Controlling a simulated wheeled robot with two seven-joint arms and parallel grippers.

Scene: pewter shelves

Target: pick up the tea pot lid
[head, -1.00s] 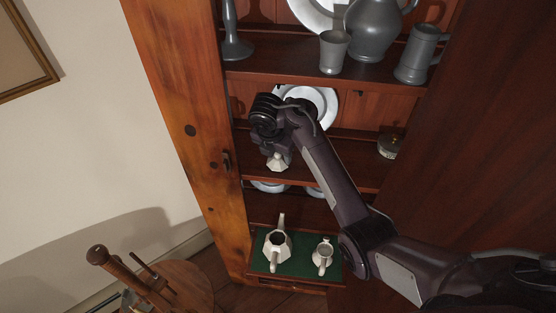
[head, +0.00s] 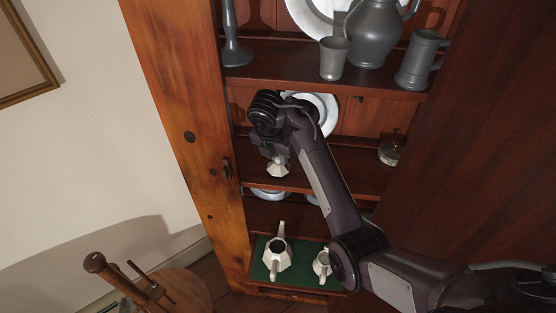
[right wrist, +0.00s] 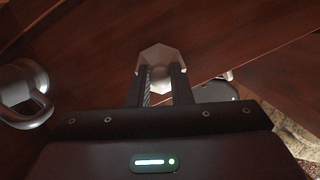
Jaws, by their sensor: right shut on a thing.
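The tea pot lid (head: 278,169) is a small, pale, faceted piece. My right gripper (head: 272,153) is shut on it and holds it in front of the middle shelf. In the right wrist view the lid (right wrist: 161,60) sits between the two fingertips of the gripper (right wrist: 160,82). The pale tea pot (head: 277,258) stands open at the top on the green surface low in the cupboard, below my gripper. My left gripper is not in view.
A smaller pale pitcher (head: 322,263) stands right of the tea pot, partly behind my arm. Pewter vessels, including a jug (head: 376,35), fill the upper shelf. A white plate (head: 325,110) leans behind my gripper. A wooden chair (head: 170,285) stands lower left.

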